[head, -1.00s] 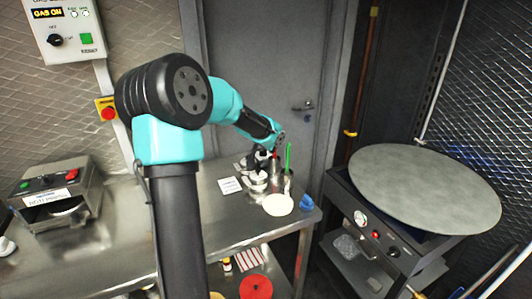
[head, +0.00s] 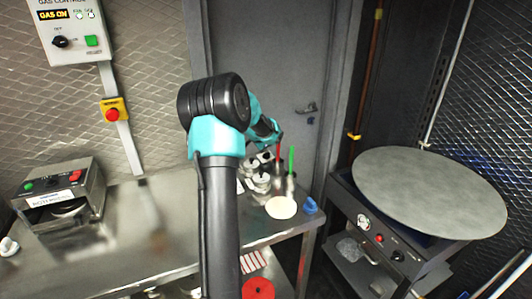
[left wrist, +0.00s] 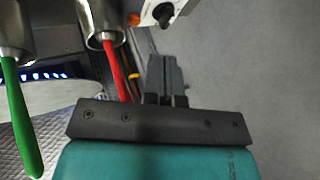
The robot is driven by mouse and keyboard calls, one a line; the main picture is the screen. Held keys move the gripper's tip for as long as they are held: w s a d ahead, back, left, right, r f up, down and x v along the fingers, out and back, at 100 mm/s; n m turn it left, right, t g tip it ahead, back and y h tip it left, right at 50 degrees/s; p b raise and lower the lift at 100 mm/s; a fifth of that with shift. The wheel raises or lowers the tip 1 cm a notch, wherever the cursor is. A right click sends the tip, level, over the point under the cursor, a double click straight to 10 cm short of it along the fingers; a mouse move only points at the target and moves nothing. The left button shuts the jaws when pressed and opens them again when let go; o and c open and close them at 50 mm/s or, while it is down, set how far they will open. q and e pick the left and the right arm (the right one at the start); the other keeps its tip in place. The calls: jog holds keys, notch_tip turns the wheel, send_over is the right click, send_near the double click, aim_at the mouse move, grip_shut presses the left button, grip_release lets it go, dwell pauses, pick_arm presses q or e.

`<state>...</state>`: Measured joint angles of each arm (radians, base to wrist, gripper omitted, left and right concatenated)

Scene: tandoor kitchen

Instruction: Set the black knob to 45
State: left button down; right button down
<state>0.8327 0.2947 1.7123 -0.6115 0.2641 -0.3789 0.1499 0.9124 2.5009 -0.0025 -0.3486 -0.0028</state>
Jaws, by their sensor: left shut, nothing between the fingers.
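A black knob (head: 59,42) is on the white gas control panel (head: 78,20) at upper left in the head view. Another dark knob (head: 397,256) is on the front of the griddle stand at right. I cannot read a 45 by either. My left arm crosses the middle of the head view; its gripper is mostly hidden there near the red- and green-handled utensils. In the left wrist view my left gripper (left wrist: 165,72) is shut and empty. A black knob-like part (left wrist: 163,14) on a pale body shows at that view's top edge, apart from the fingers. My right gripper is out of view.
A red utensil handle (left wrist: 115,68) and a green one (left wrist: 20,115) stand in metal cups close beside my left gripper. Metal pots (head: 258,182) and a pale round disc (head: 281,207) are on the steel table. A large round griddle plate (head: 430,190) is at right.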

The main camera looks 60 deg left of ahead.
aim_at(267, 157)
pick_arm(q)
jog(key=x, duration=1)
jog(key=shift+d, duration=0.1)
dwell(0.4)
